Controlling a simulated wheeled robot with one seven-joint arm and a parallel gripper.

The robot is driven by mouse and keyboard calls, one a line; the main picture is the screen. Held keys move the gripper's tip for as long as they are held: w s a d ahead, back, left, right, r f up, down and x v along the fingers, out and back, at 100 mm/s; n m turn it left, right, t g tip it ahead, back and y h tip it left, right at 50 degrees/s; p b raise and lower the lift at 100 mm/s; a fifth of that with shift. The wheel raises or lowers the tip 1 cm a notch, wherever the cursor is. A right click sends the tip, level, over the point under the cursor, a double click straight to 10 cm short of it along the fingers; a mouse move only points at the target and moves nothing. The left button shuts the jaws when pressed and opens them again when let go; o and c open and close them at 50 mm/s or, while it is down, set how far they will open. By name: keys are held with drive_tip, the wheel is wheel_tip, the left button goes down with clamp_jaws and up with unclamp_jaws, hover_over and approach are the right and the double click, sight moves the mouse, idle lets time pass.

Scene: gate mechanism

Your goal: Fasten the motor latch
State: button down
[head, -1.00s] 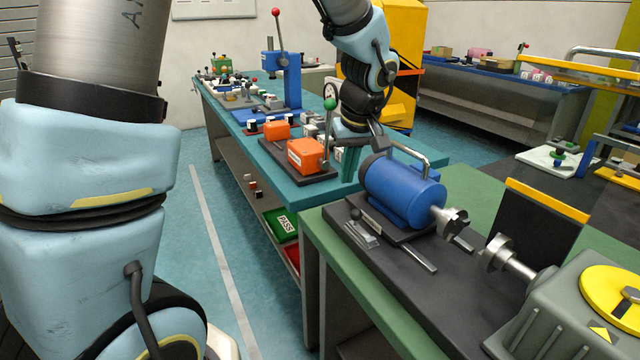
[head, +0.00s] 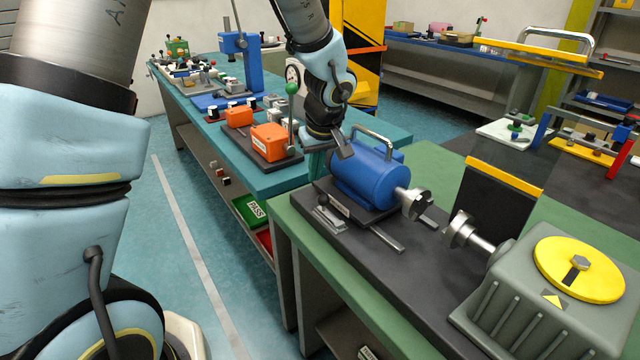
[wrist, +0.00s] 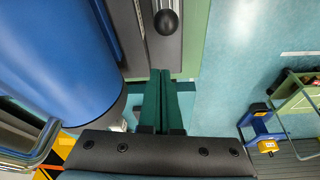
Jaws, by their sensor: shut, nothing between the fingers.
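The blue motor (head: 366,176) sits on a dark plate, with a steel coupling half on its shaft facing a second coupling half. The motor latch (head: 328,216) is a small metal piece at the plate's near-left corner, with a black ball knob (head: 320,187). In the wrist view the knob (wrist: 167,21) shows at the top centre, beyond the fingertips, and the motor (wrist: 55,60) fills the left. My gripper (wrist: 160,75) has its green fingers together and empty, apart from the knob. In the head view my gripper is beside the motor's rear end, its fingertips partly hidden.
A grey gearbox (head: 545,295) with a yellow disc stands at the right of the bench. A dark guard panel (head: 495,205) with a yellow top edge stands behind the couplings. Orange boxes (head: 270,141) and a green-knobbed lever (head: 291,95) are on the teal bench close to my arm.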

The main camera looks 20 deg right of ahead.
sight(323, 204)
drive_tip(key=x, duration=0.3)
drive_tip(key=shift+f+p, duration=0.2)
drive_tip(key=shift+p, duration=0.1)
drive_tip(key=shift+s+r+p, duration=0.15)
drive_tip(key=shift+s+p, duration=0.15)
drive_tip(key=shift+s, duration=0.3)
drive_tip(key=shift+s+r+p, duration=0.15)
drive_tip(key=shift+s+p, duration=0.15)
drive_tip(key=shift+s, duration=0.95)
drive_tip(key=shift+s+d+f, duration=0.1)
drive_tip(key=shift+s+f, duration=0.05)
drive_tip(key=shift+s, duration=0.2)
drive_tip(key=s+b, duration=0.3)
drive_tip(key=shift+d, duration=0.3)
drive_tip(key=shift+s, duration=0.25)
